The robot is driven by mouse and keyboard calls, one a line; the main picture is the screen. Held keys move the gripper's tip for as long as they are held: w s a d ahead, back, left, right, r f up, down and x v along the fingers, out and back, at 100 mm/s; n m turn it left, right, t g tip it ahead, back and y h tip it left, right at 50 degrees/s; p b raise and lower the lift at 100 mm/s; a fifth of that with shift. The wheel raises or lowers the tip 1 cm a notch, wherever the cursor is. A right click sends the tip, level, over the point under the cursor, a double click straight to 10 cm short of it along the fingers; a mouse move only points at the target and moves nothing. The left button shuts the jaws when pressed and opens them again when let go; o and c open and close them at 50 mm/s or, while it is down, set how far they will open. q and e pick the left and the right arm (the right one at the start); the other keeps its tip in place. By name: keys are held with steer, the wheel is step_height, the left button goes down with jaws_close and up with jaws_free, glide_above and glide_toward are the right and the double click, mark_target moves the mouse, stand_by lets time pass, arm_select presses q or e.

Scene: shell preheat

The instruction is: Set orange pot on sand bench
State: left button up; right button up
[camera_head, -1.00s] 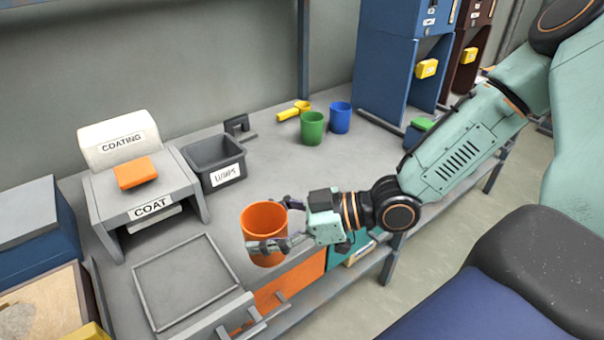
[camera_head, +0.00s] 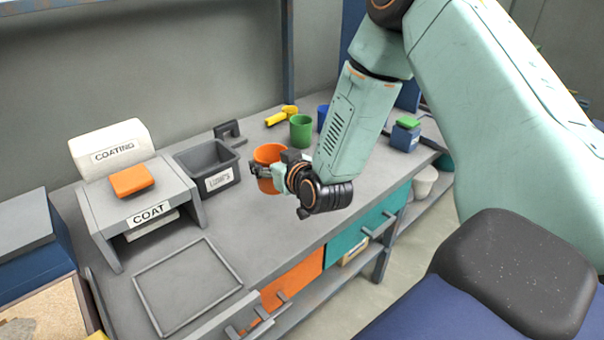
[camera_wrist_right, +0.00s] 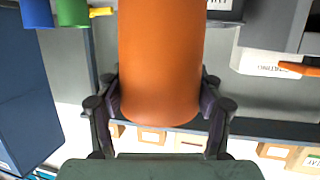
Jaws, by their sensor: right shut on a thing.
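The orange pot (camera_head: 268,153) is upright above or on the grey counter, to the right of the dark grey bin. I cannot tell whether its base touches the counter. My right gripper (camera_head: 262,172) is shut on the pot's side, and its fingers hide part of the wall. In the right wrist view the orange pot (camera_wrist_right: 161,55) fills the middle, between the two fingers of the right gripper (camera_wrist_right: 160,103). A sandy tan surface (camera_head: 58,292), perhaps the sand bench, shows only partly at the lower left. My left gripper is not in view.
A green pot (camera_head: 301,131) and a blue pot (camera_head: 322,117) stand behind the orange pot. The grey bin (camera_head: 207,165) and the COAT stand (camera_head: 142,208) are to the left. An empty square frame (camera_head: 188,284) lies at the front left. The counter's middle right is clear.

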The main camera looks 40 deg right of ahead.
steer(key=d+f+h, duration=0.1)
steer(key=d+f+m+h+b, duration=0.1)
steer(key=f, duration=0.1)
steer(key=w+d+f+m+h, duration=0.1)
steer(key=f, duration=0.1)
steer(key=shift+g+b, duration=0.3)
steer(key=shift+g, duration=0.1)
steer(key=f, duration=0.2)
steer(key=f+b, duration=0.1)
steer(key=f, duration=0.1)
steer(key=shift+s+d, duration=0.15)
steer(key=shift+s, duration=0.05)
steer(key=shift+w+f, duration=0.1)
steer(key=shift+f, duration=0.05)
steer(key=shift+w, duration=0.1)
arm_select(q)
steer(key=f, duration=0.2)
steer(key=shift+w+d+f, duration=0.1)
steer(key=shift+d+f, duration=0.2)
arm_select(e)
steer(key=shift+f, duration=0.1)
steer(key=shift+d, duration=0.15)
